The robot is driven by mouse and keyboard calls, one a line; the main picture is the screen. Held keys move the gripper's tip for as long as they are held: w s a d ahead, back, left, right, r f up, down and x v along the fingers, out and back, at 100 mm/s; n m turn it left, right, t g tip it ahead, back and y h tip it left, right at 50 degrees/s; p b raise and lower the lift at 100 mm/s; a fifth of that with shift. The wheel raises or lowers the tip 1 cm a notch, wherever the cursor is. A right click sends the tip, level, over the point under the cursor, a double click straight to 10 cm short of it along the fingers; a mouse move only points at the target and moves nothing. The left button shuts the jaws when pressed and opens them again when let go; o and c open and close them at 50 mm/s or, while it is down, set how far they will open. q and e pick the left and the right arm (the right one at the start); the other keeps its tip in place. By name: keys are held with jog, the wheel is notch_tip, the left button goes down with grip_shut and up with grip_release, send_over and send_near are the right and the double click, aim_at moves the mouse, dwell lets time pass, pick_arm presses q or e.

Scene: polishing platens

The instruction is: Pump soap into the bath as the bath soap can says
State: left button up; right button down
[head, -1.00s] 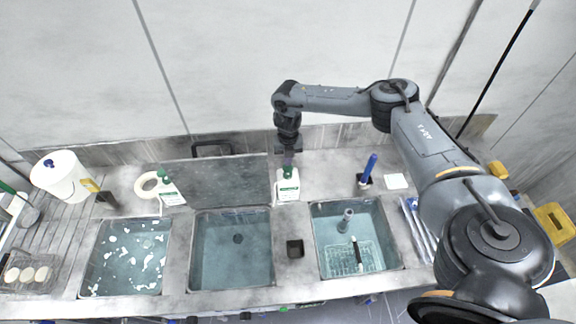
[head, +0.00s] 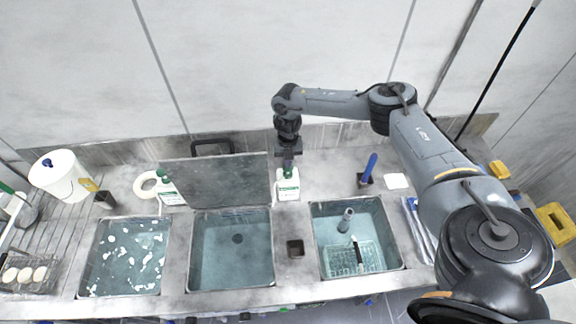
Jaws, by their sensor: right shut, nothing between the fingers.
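A white soap can (head: 289,187) with a green label and green top stands on the counter behind the gap between the middle and right basins. My right gripper (head: 288,160) points down directly over its top, shut with nothing between the fingers. Whether it touches the pump head is too small to tell. The middle bath (head: 232,250) holds clear bluish water. The left bath (head: 125,256) has white patches on its water. The right bath (head: 356,240) holds a wire basket and a grey cylinder. A second white and green container (head: 170,192) stands at the back left. My left gripper is not in view.
A grey panel (head: 215,182) stands upright behind the middle basin. A white bucket (head: 62,177) stands at the left, and a blue-handled tool (head: 368,168) stands behind the right basin.

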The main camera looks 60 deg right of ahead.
jog(key=shift+f+b, duration=0.4)
jog(key=shift+f, duration=0.45)
jog(key=shift+r, duration=0.1)
jog(key=shift+r+p, duration=1.6)
jog(key=shift+p, duration=0.1)
jog(key=shift+f, duration=0.45)
